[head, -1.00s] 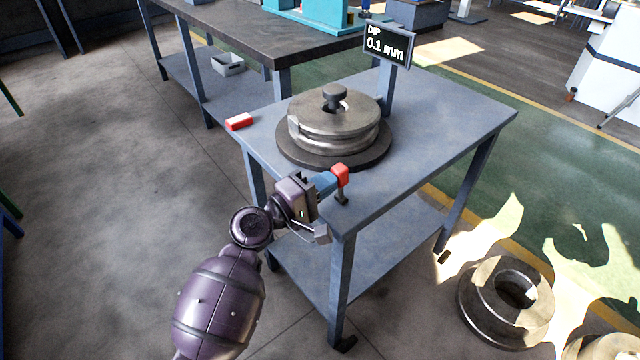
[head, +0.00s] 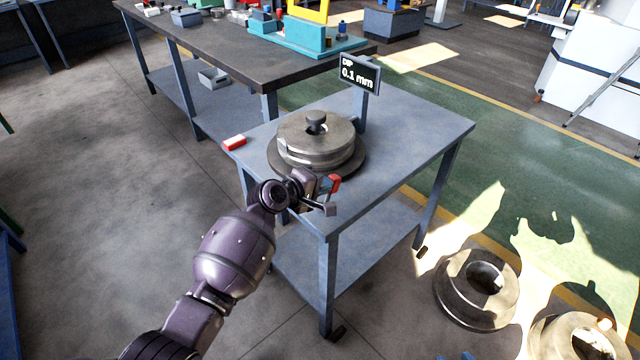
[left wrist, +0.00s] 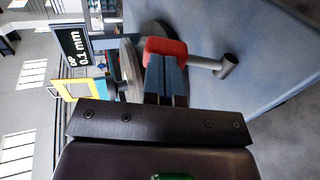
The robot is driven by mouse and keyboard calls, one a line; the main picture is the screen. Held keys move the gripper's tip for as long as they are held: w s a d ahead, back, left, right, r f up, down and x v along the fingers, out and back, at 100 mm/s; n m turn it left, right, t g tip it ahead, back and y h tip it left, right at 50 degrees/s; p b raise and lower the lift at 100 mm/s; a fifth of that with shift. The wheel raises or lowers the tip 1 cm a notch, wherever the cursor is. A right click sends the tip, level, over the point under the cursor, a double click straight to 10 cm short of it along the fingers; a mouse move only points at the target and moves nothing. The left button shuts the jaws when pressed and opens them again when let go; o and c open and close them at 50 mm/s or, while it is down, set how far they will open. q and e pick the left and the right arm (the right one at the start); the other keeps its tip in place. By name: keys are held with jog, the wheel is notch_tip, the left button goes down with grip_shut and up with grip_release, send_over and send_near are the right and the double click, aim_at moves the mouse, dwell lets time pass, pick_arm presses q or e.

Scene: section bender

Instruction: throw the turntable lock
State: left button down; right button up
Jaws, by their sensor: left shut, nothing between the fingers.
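The turntable lock is a lever with a red grip (head: 334,183) at the front edge of the grey-blue table (head: 410,130). The round metal turntable stack (head: 316,150) with a dark knob on top sits just behind it. My left gripper (head: 325,186) is at the red grip, its fingers partly hidden by its own body. In the left wrist view, the blue fingers (left wrist: 164,62) are shut together, with nothing between them. Their tips lie against or right beside the red grip (left wrist: 168,48); contact is hard to tell. A grey metal rod (left wrist: 222,65) extends from the grip. My right gripper is not in view.
A sign (head: 360,74) reading "DIP 0.1 mm" stands behind the turntable. A long workbench (head: 210,45) stands behind. Metal rings (head: 477,290) lie on the floor at right.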

pick_arm(q)
jog(key=shift+w+d, duration=0.1)
jog(key=shift+d, duration=0.1)
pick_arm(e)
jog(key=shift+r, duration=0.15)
pick_arm(q)
jog(key=shift+r, duration=0.1)
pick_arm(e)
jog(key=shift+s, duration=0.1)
